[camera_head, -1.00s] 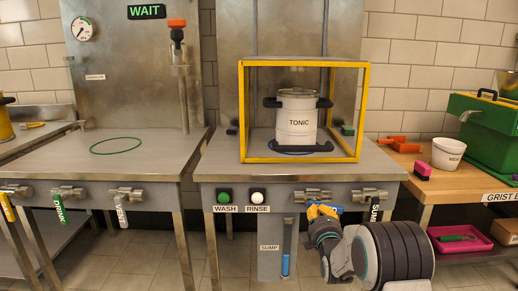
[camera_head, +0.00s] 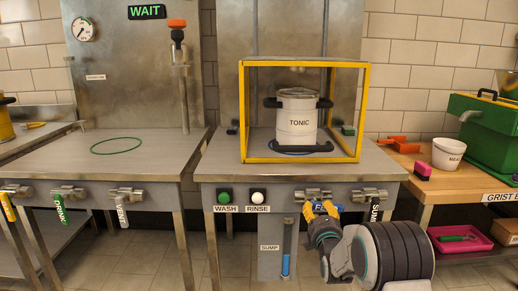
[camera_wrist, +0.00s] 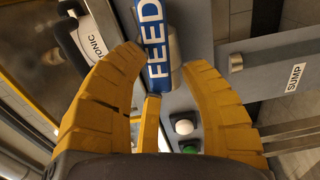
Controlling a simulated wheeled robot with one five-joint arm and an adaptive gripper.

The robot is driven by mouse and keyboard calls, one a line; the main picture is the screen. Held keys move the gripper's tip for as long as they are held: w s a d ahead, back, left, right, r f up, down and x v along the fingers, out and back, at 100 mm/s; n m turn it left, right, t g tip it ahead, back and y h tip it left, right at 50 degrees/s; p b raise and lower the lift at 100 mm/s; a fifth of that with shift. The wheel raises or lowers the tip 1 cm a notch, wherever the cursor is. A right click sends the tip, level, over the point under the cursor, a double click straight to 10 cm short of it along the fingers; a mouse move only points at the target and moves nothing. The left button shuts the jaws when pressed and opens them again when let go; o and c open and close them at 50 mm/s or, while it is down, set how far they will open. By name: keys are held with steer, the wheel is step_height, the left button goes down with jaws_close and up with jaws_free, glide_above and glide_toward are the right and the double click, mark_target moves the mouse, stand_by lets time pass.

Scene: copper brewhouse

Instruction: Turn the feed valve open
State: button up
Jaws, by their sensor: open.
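The feed valve's blue handle (camera_head: 321,206) shows below its metal body (camera_head: 312,193) on the front of the middle bench. In the wrist view the blue handle (camera_wrist: 154,45), lettered FEED, runs between the fingers near the tips. In the wrist view my gripper (camera_wrist: 163,68) is open, with a gap showing on the right side of the handle. Contact on the left side cannot be told. The handle's lower end is partly hidden by my gripper.
The sump valve handle (camera_head: 375,209) hangs close on the right. Green wash (camera_head: 224,196) and white rinse (camera_head: 257,197) buttons are on the left. A TONIC pot (camera_head: 297,122) stands inside a yellow frame (camera_head: 243,110) above. A lit sign (camera_head: 146,12) reads WAIT.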

steer(key=shift+r, duration=0.1)
steer(key=shift+s, duration=1.1)
steer(key=shift+m, duration=0.5)
steer(key=shift+w, duration=0.15)
steer(key=shift+w, duration=0.95)
steer(key=shift+o, duration=0.4)
